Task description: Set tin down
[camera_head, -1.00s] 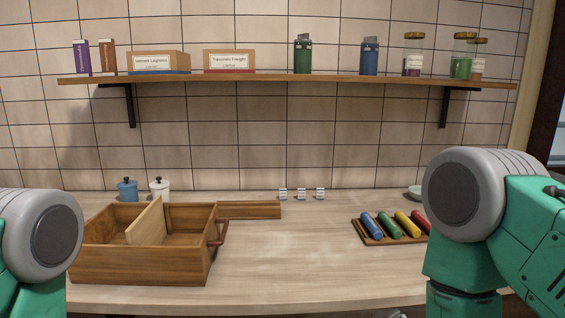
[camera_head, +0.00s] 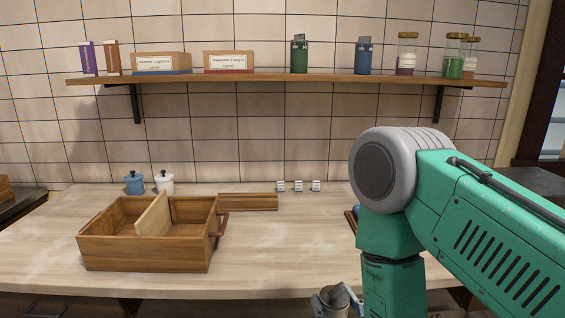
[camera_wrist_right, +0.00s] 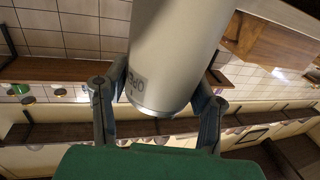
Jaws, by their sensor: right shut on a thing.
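The tin is a plain light-grey cylinder with a small dark label; it fills the upper middle of the right wrist view (camera_wrist_right: 178,50). My right gripper (camera_wrist_right: 158,108) is shut on it, with one finger on each side. In the head view, my right gripper (camera_head: 345,298) shows at the bottom edge, in front of the table's front edge, with part of the grey tin (camera_head: 327,304) beside it. The tin's lower part is cut off there. My left gripper is not in view.
A wooden box with a divider (camera_head: 145,255) stands at left on the table (camera_head: 285,250). Blue (camera_head: 134,184) and white (camera_head: 164,184) lidded pots and small white blocks (camera_head: 298,186) stand behind. The middle of the table is clear. A loaded shelf (camera_head: 290,80) hangs above.

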